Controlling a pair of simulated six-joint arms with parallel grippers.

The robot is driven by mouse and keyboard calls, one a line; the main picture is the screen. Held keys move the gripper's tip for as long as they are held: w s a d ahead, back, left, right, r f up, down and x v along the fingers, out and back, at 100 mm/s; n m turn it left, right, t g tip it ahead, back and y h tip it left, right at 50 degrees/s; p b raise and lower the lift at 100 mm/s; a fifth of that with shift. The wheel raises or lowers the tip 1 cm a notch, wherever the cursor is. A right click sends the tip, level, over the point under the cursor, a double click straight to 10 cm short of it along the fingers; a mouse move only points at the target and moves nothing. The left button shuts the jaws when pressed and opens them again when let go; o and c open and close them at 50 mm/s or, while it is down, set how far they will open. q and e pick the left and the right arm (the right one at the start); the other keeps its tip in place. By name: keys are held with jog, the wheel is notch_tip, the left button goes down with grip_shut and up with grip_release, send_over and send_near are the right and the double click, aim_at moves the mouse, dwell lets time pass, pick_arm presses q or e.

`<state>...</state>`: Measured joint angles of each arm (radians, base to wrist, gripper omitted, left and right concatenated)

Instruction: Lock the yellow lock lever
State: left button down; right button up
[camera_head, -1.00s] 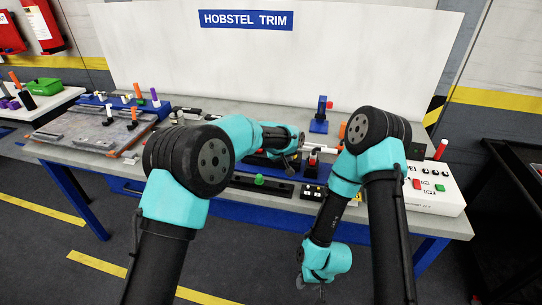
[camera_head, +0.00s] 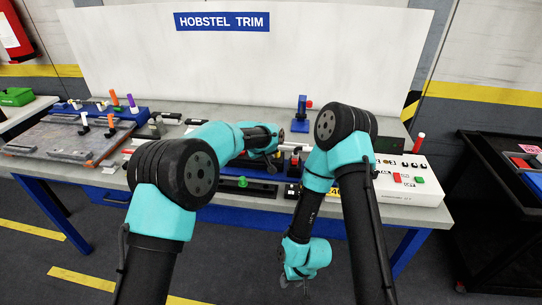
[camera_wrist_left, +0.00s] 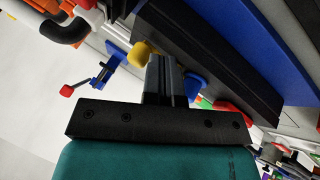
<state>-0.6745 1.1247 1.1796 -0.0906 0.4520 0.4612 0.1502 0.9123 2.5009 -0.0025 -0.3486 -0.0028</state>
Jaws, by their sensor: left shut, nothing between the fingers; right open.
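A yellow knob (camera_wrist_left: 140,52), likely the lock lever's end, shows in the left wrist view just beside my left gripper's fingers. I cannot tell whether they touch, and the rest of the lever is hidden. My left gripper (camera_wrist_left: 166,75) is shut with nothing between its fingers. In the head view my left gripper (camera_head: 278,148) is low over the middle of the bench, where the arm hides the knob. My right gripper (camera_head: 296,284) hangs open and empty in front of the bench, below its top.
A blue stand with a red-tipped handle (camera_head: 302,114) stands behind the left gripper. A white control box (camera_head: 410,180) with buttons is at the right. A green knob (camera_head: 242,182) sits at the bench's front. A tray of parts (camera_head: 70,137) is at the left.

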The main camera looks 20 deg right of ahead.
dwell(0.4)
pick_arm(q)
jog(key=shift+s+a, duration=0.2)
jog(key=shift+a, duration=0.25)
jog(key=s+a+r, duration=0.4)
jog(key=s+r, duration=0.3)
jog(key=r, duration=0.1)
jog(key=shift+a, duration=0.35)
